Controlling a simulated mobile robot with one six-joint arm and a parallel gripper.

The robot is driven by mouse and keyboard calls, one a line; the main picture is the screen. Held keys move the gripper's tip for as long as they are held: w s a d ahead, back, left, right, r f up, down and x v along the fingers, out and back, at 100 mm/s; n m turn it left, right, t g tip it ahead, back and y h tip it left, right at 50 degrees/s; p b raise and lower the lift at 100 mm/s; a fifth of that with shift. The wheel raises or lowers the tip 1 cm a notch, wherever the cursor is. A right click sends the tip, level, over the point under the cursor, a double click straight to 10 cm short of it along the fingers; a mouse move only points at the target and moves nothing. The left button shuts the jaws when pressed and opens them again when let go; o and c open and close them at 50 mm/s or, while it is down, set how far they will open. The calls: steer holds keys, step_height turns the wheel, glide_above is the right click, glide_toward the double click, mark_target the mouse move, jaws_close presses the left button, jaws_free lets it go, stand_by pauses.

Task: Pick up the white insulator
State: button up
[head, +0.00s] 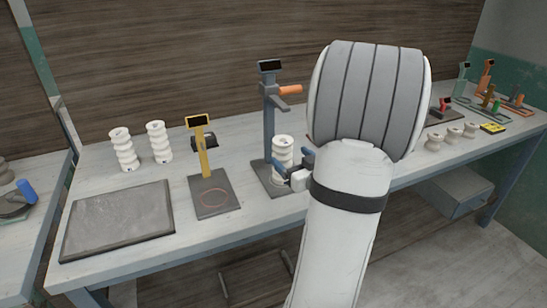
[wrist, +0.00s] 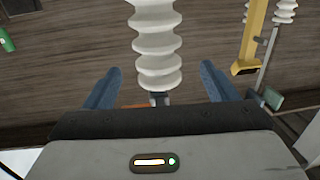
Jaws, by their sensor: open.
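A white ribbed insulator (head: 283,150) stands upright on the dark base of the blue-grey stand (head: 269,125) in the head view. My gripper (head: 293,166) is open beside it, its blue fingers low on its near right side. In the wrist view the insulator (wrist: 156,45) reaches down from the top edge into the gap between my open fingers (wrist: 160,78), with space on both sides. I cannot tell how deep it sits between them. Two similar white insulators, one (head: 124,150) and another (head: 158,142), stand at the back left of the bench.
A yellow stand (head: 199,150) on a dark base and a flat grey slab (head: 118,220) are to the left. An orange-handled lever (head: 290,90) juts from the blue-grey stand above the insulator. Small pale spools (head: 453,135) and more stands are to the right.

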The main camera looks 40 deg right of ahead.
mark_target(279, 144)
steer(key=shift+w+d+t, duration=0.1)
steer(key=shift+w+t, duration=0.2)
steer(key=w, duration=0.7)
steer(key=shift+d+p, duration=0.4)
steer(key=shift+c, duration=0.2)
steer(key=c, duration=1.3)
steer(key=shift+r, duration=0.1)
steer(key=shift+c, duration=0.7)
steer(key=shift+r, duration=0.1)
